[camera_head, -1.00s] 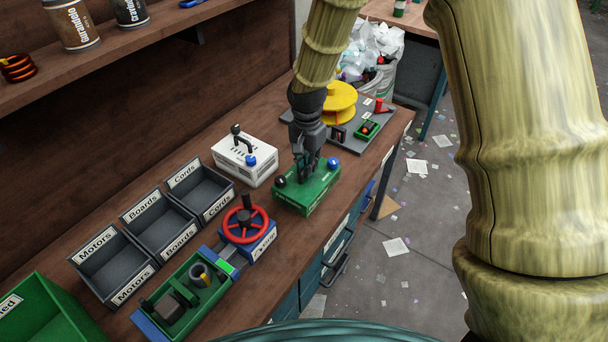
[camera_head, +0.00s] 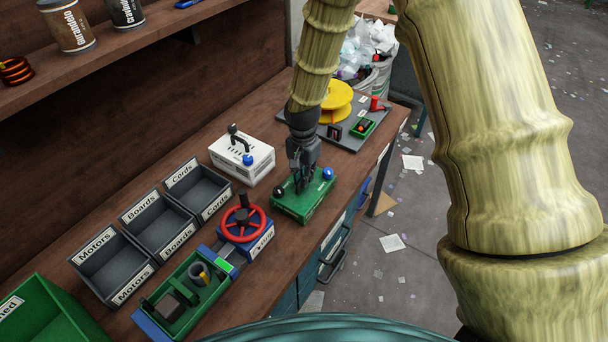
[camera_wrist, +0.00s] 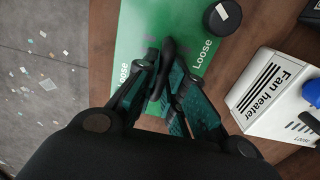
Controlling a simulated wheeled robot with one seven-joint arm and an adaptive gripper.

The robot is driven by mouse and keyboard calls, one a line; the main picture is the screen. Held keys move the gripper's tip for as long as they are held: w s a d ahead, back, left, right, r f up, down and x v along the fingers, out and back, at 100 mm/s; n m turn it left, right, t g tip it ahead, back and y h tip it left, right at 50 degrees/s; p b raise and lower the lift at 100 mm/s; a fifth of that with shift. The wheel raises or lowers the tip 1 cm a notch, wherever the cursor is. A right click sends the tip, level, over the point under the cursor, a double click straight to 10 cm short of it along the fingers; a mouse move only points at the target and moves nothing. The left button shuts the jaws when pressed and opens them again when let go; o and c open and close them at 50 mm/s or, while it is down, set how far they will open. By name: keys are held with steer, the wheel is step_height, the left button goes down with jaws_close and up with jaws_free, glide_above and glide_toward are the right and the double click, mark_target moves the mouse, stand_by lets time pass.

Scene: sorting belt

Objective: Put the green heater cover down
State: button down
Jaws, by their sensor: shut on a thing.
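The green heater cover (camera_head: 295,210) is a flat green box shape with a black knob and a blue knob on top, at the bench's front edge in the head view. In the wrist view the cover (camera_wrist: 136,32) shows "Loose" labels and a dark grip part at its middle. My gripper (camera_head: 302,188) points down onto the middle of the cover and is shut on it. In the wrist view the fingers (camera_wrist: 160,97) close together over it. I cannot tell whether the cover's underside touches the bench.
The white fan heater box (camera_head: 238,162) stands just behind left of the cover. A red handwheel on a blue base (camera_head: 262,243) is close at front left. Grey bins (camera_head: 152,214) lie further left. A grey board with a yellow spool (camera_head: 337,105) is behind right.

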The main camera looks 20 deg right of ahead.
steer(key=c, duration=1.5)
jaws_free()
steer(key=shift+f, duration=0.1)
steer(key=shift+r, duration=0.25)
step_height(320, 180, up, 12)
steer(key=b, duration=0.2)
steer(key=shift+b, duration=0.35)
steer(key=shift+w+f, duration=0.1)
